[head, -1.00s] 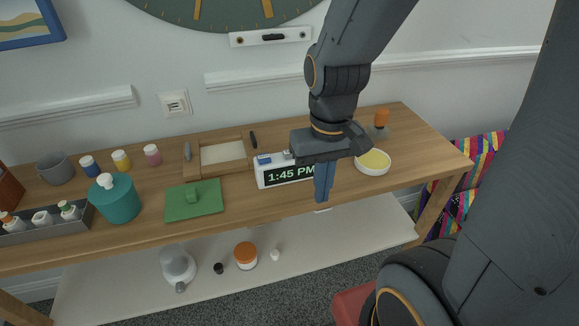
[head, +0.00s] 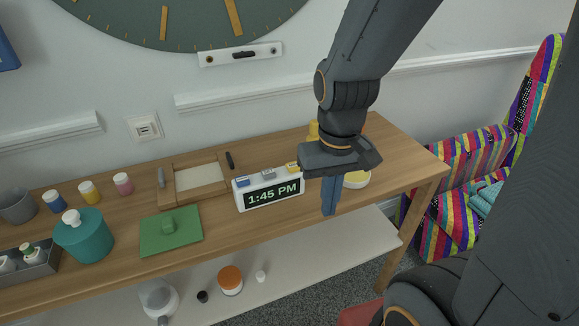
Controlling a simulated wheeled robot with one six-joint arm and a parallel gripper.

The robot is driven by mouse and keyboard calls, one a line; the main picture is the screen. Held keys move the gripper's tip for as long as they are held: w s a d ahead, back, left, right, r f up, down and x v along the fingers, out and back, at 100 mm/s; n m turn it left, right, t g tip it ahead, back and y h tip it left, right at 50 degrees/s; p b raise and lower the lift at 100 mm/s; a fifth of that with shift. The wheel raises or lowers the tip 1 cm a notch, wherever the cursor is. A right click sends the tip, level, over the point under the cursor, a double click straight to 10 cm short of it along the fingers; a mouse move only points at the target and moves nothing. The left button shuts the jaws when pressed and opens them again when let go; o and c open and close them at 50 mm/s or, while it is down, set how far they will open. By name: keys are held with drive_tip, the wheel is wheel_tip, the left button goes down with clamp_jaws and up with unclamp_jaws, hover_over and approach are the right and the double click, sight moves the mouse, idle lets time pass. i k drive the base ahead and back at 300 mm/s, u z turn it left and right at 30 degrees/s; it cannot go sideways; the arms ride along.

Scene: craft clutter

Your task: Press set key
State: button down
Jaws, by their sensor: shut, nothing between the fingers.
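A white digital clock (head: 269,192) stands on the wooden table, its dark display reading 1:45 PM. Its top edge carries a blue key (head: 242,182), a grey-blue key (head: 268,174) and a yellow key (head: 292,167). Any lettering on the keys is too small to read, so I cannot tell which one is the set key. My gripper (head: 329,211) is shut and empty, pointing down. In the picture it is just right of the clock, apart from it, with its tips lower than the keys.
A pale yellow-filled dish (head: 356,179) is partly hidden behind my gripper. Left of the clock are a green board (head: 171,240), a wooden frame (head: 178,198), a teal pot (head: 84,236) and several paint jars.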

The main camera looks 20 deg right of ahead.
sight(269, 172)
drive_tip(key=z, duration=2)
drive_tip(key=k, duration=0.8)
drive_tip(key=u, duration=1.65)
